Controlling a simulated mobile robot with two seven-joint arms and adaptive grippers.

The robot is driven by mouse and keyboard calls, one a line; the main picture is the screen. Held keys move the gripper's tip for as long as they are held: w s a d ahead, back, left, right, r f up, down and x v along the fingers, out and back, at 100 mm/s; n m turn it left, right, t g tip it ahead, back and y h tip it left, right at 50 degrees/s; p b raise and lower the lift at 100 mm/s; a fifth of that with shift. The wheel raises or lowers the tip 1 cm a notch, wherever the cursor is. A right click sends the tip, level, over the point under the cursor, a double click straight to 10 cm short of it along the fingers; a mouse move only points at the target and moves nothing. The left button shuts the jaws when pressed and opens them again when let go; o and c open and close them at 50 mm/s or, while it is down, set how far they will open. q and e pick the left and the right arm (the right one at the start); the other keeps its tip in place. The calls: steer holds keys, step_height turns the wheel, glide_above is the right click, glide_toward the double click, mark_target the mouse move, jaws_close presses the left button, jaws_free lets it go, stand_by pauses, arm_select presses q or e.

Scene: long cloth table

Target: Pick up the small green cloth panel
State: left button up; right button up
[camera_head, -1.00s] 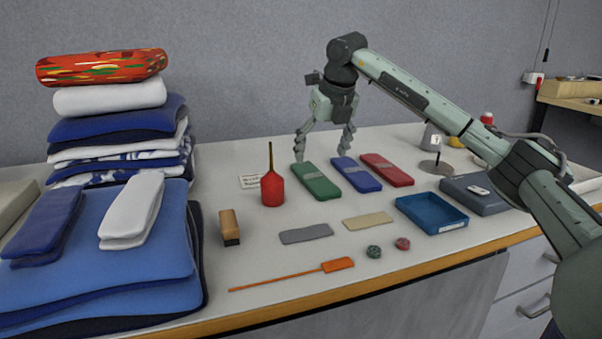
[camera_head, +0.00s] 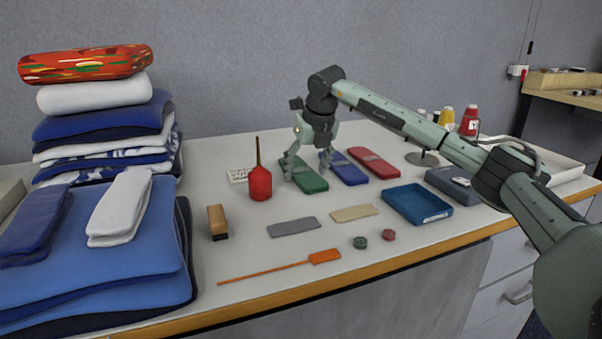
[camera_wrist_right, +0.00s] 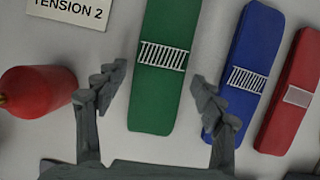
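The small green cloth panel (camera_head: 308,180) lies flat on the table, left of the blue one. In the right wrist view the green panel (camera_wrist_right: 158,95) carries a pale ladder-like patch. My right gripper (camera_head: 307,168) is over the green panel with its fingers pointing down. In the wrist view the right gripper (camera_wrist_right: 155,88) is open, with one fingertip on each side of the panel and nothing held. Whether the fingertips touch the table is not clear. My left gripper is not in view.
A blue panel (camera_head: 349,170) and a red panel (camera_head: 372,164) lie to the right. A red oil can (camera_head: 260,184) and a "TENSION 2" card (camera_wrist_right: 72,10) are close on the left. A blue tray (camera_head: 417,203) is front right. Folded cloths (camera_head: 95,240) fill the left.

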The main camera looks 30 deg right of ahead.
steer(key=c, duration=0.9)
